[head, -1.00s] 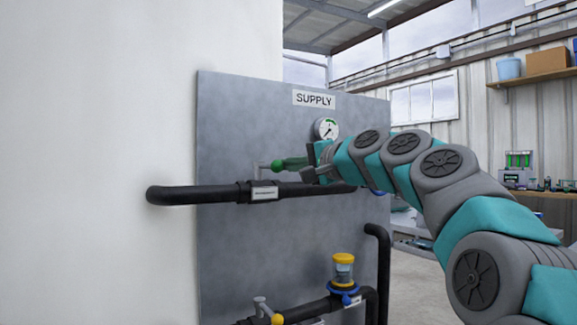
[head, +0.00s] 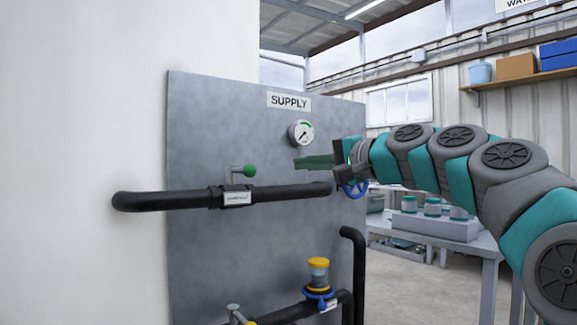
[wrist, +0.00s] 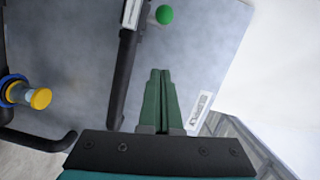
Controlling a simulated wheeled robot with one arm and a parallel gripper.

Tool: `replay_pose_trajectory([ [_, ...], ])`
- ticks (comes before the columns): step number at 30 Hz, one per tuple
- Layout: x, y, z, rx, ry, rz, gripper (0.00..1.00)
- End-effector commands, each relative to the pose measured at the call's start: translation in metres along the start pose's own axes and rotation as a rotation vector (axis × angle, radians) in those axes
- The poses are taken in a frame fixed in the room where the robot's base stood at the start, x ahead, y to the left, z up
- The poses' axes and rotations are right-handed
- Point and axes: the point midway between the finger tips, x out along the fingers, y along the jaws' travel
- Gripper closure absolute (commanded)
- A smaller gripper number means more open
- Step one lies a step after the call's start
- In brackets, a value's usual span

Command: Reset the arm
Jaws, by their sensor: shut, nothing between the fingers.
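My gripper (head: 300,162) is shut and empty, its green fingers pressed together, in front of the grey supply panel (head: 215,120). In the head view it points left, below the pressure gauge (head: 301,133) and above the black upper pipe (head: 280,192). The green-knobbed valve handle (head: 249,171) is left of the fingertips, apart from them. In the wrist view the closed fingers (wrist: 159,75) point up the picture, with the green knob (wrist: 164,15) beyond their tips. The gauge is not in the wrist view. A blue handwheel (head: 356,188) is partly hidden behind my wrist.
A yellow-capped fitting (head: 318,275) stands on the lower pipe (head: 280,316), with a yellow-knobbed handle at bottom left. A white wall (head: 80,160) fills the left. A grey table (head: 484,245) stands behind my arm at right. Open floor (head: 410,290) shows right of the panel.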

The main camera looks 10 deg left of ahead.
Motion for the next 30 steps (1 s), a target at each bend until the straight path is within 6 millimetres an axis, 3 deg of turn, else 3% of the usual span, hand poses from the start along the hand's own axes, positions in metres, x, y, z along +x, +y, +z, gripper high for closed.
replay_pose_trajectory([
  [6, -0.016, 0.002, 0.0, 0.003, -0.002, 0.002, 1.0],
  [23, -0.017, 0.007, 0.005, -0.006, -0.009, 0.023, 1.0],
  [26, -0.019, 0.027, 0.021, -0.036, -0.031, 0.091, 1.0],
  [30, -0.027, 0.087, 0.061, -0.101, -0.095, 0.274, 1.0],
])
